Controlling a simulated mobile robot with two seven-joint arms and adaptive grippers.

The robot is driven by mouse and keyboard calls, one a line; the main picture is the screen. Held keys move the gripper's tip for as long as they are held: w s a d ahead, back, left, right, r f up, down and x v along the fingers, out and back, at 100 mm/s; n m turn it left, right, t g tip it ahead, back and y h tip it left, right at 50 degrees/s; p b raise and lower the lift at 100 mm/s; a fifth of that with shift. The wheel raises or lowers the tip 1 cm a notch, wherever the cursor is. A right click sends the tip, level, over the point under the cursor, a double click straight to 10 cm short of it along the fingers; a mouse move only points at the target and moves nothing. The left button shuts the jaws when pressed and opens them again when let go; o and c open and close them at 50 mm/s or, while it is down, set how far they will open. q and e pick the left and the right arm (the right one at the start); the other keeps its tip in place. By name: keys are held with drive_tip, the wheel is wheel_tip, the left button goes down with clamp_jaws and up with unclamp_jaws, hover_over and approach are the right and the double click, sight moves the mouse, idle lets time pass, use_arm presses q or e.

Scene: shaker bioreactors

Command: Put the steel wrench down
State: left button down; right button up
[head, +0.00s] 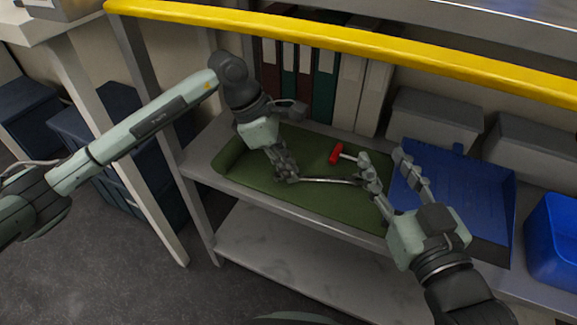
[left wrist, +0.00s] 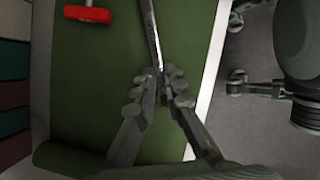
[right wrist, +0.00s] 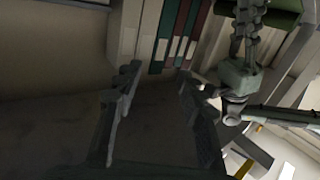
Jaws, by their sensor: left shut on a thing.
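The steel wrench (head: 325,181) is a long thin grey bar over the green mat (head: 230,183) on the shelf. My left gripper (head: 287,177) is shut on its left end. The left wrist view shows the wrench (left wrist: 153,35) running away from between the closed fingertips (left wrist: 160,84). I cannot tell whether the wrench touches the mat. My right gripper (head: 386,170) is open and empty, near the wrench's far end in the head view. Its spread fingers (right wrist: 160,78) show in the right wrist view with nothing between them.
A red-handled tool (head: 336,154) lies on the mat behind the wrench. The mat's left end is rolled up. A blue tray (head: 490,215) stands to the right, with a blue bin (head: 555,240) beyond. Binders (head: 323,85) and grey boxes (head: 435,118) line the back. A yellow-edged shelf (head: 330,40) hangs above.

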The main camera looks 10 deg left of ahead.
use_arm(q)
drive_tip(key=shift+f, duration=0.15)
drive_tip(key=c, duration=2)
unclamp_jaws()
drive_tip(key=shift+c, duration=0.2)
drive_tip(key=o, duration=0.4)
drive_tip(key=shift+o, duration=0.2)
use_arm(e)
drive_tip(key=shift+a+r+t+y, duration=0.3)
drive_tip(key=shift+a+r+t, duration=0.1)
drive_tip(key=shift+r, duration=0.35)
drive_tip(key=shift+d, duration=0.1)
use_arm(q)
drive_tip(key=shift+v, duration=3.9)
use_arm(e)
drive_tip(key=shift+d+f+g+h, duration=0.25)
drive_tip(key=shift+d+f+g, duration=0.1)
drive_tip(key=shift+f, duration=0.3)
drive_tip(key=shift+d+f+g+h, duration=0.2)
drive_tip(key=shift+d+f+g, duration=0.1)
drive_tip(key=shift+f, duration=0.4)
drive_tip(key=shift+d+f+g+h, duration=0.25)
drive_tip(key=shift+f+g, duration=0.1)
drive_tip(key=shift+f, duration=0.3)
